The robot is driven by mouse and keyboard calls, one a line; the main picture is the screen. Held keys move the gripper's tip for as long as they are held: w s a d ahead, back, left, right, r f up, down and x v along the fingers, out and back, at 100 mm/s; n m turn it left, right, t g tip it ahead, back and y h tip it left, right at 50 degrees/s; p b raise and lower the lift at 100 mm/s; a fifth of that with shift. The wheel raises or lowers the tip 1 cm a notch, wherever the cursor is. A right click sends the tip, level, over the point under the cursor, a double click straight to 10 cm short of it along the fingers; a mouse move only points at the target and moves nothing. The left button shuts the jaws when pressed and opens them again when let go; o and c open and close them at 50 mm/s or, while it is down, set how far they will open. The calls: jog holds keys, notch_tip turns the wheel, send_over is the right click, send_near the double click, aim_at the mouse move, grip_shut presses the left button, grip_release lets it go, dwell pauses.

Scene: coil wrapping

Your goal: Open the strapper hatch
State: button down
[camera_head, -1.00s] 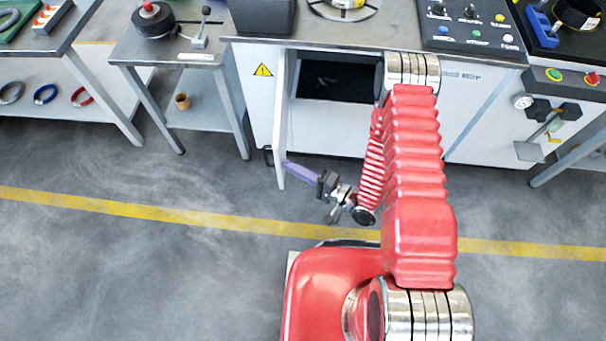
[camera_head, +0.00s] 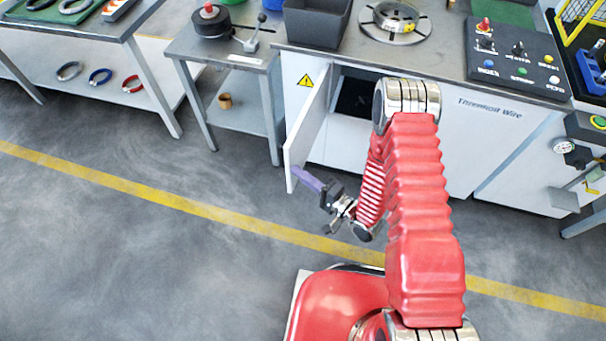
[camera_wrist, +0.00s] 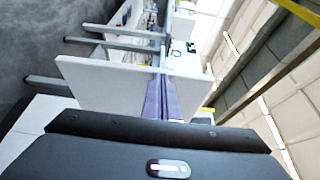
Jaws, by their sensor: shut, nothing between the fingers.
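The strapper hatch (camera_head: 306,130) is a white door on the front of the machine cabinet. It stands swung outward, with the dark opening (camera_head: 355,97) showing to its right. In the wrist view the hatch (camera_wrist: 110,86) is a pale panel just beyond the fingers. My gripper (camera_head: 297,172) has purple fingers, shut and empty, at the lower outer edge of the hatch. The fingers also show in the wrist view (camera_wrist: 163,99), overlapping the panel. I cannot tell whether they touch it. My arm hides part of the opening's right side.
A grey side table (camera_head: 225,50) with a lower shelf stands left of the cabinet, near the open hatch. A workbench (camera_head: 95,30) is farther left. A control panel (camera_head: 515,60) sits on the machine top. The floor at left is clear.

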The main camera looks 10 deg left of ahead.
jog(key=shift+d, duration=0.15)
jog(key=shift+s+d, duration=0.1)
jog(key=shift+d, duration=0.45)
jog(key=s+d, duration=0.3)
jog(key=s, duration=0.7)
jog(key=shift+s+d, duration=0.2)
jog(key=shift+d, duration=0.05)
